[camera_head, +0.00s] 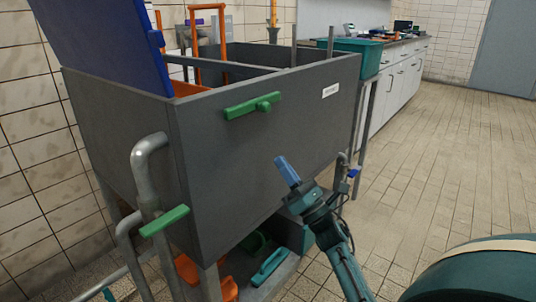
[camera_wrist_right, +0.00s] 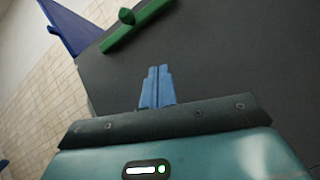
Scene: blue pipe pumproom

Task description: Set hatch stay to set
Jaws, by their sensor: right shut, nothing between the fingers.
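A green lever (camera_head: 250,105) with a round hub is mounted on the front wall of a dark grey tank (camera_head: 230,150); I cannot tell for certain that it is the hatch stay. It lies tilted slightly up to the right. The lever also shows at the top of the right wrist view (camera_wrist_right: 138,25). A blue hatch lid (camera_head: 100,40) stands raised at the tank's left end. My right gripper (camera_head: 285,168) is shut and empty, its blue fingers together, below and right of the lever and apart from it. My left gripper is not in view.
A second green handle (camera_head: 165,221) sits on the grey pipe (camera_head: 143,175) at the tank's left. An orange frame (camera_head: 222,25) rises behind the tank wall. A teal bin (camera_head: 358,55) stands beyond it. Open tiled floor (camera_head: 460,150) lies to the right.

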